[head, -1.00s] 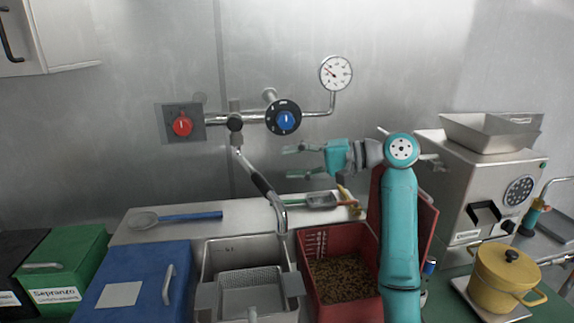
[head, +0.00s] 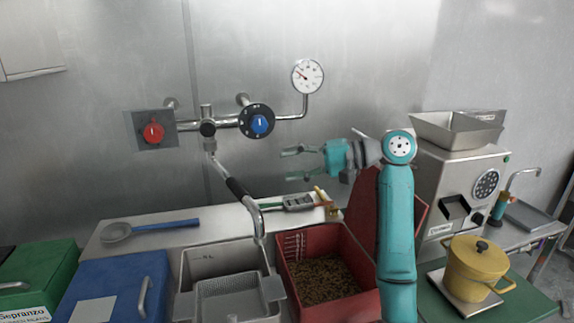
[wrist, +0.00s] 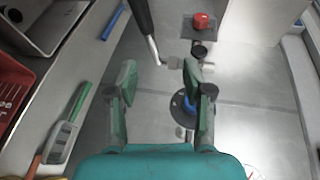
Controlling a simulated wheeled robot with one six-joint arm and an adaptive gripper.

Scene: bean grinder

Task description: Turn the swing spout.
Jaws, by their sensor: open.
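The swing spout (head: 236,188) is a metal tube with a black sleeve. It hangs from the wall pipe and slants down to the right, with its bent end over the sink basin (head: 192,262). In the wrist view the spout (wrist: 143,22) shows at the top, beyond my fingers, with its outer part cut off by the frame. My gripper (head: 290,164) is open and empty, to the right of the spout and above the counter. In the wrist view my gripper (wrist: 160,88) has its fingers apart, with nothing between them but wall further off.
A red knob (head: 153,132), a blue-centred dial (head: 260,123) and a round gauge (head: 307,76) sit on the wall piping. A red bin (head: 366,302) of beans stands right of the basin. A handheld tool (head: 298,202) lies on the counter below my gripper.

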